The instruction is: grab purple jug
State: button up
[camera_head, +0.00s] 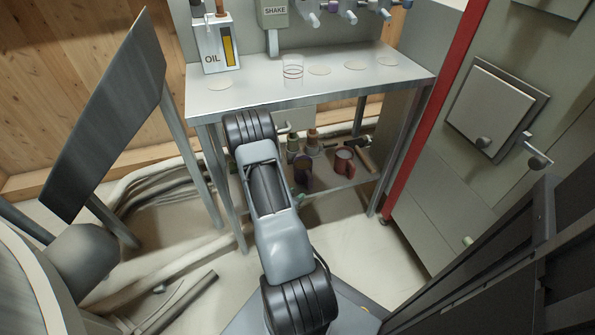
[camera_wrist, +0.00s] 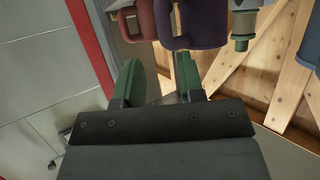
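The purple jug (camera_head: 304,174) stands on the lower shelf in the head view, partly hidden by my arm. In the wrist view, which appears upside down, the purple jug (camera_wrist: 207,22) is at the top, its handle on its left side. My gripper (camera_wrist: 158,68) has two green fingers apart with nothing between them. The right finger's tip is just below the jug's handle in the picture; I cannot tell whether they touch. In the head view most of my gripper is hidden behind my arm.
A red jug (camera_head: 344,162) stands right of the purple one and shows left of it in the wrist view (camera_wrist: 138,20). Bottles (camera_head: 312,140) stand behind. A red post (camera_head: 433,110) borders the right.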

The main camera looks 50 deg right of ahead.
aim_at(309, 185)
jog(key=b+x, duration=0.1)
jog(key=x, duration=0.4)
jog(key=shift+w+d+f, duration=0.1)
jog(key=shift+d+f, duration=0.05)
jog(key=shift+f, duration=0.05)
jog(key=shift+r+b+x, duration=0.2)
jog(key=shift+b+x, duration=1.45)
jog(key=shift+x, duration=1.35)
jog(key=shift+w+d, duration=0.1)
jog(key=shift+w, duration=0.05)
jog(key=shift+c, duration=0.5)
grip_shut()
